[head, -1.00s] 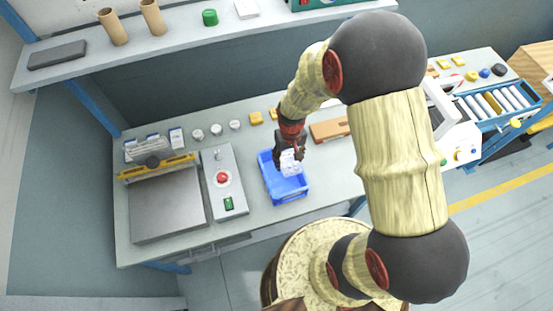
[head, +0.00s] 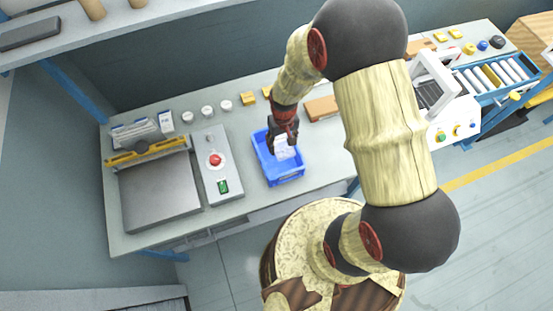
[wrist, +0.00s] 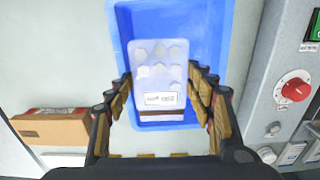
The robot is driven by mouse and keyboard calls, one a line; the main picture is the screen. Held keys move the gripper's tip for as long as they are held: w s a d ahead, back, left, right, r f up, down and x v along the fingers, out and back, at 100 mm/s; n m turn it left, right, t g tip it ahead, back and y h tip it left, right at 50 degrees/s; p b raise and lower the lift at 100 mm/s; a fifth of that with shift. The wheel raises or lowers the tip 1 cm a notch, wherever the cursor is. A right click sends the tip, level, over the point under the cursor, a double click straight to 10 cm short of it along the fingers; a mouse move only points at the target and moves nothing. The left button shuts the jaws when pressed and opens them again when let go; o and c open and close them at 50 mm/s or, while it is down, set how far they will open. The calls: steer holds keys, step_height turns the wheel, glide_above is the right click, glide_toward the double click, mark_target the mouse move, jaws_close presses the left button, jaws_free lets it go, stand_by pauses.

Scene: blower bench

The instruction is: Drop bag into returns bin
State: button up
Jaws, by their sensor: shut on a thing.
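The bag (wrist: 158,75) is a pale, see-through pouch with round bumps, a small printed label and a dark band at its near end. It also shows in the head view (head: 283,147). My gripper (wrist: 170,92) is shut on the bag, with one finger at each side of it. The returns bin is the blue open tray (head: 292,178) on the bench, and it shows behind the bag in the wrist view (wrist: 217,20). My gripper and the bag are over the bin in both views. I cannot tell how high the bag is above the bin floor.
A grey control box (head: 218,165) with a red knob stands left of the bin, beside a flat grey machine (head: 160,195). A brown carton (head: 321,108) lies behind the bin at right. Several white round pots and yellow blocks line the back.

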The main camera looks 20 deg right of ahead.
steer(key=o, duration=1.2)
steer(key=shift+c, duration=0.2)
steer(key=shift+o, duration=0.5)
steer(key=shift+r, duration=0.15)
step_height(320, 180, up, 12)
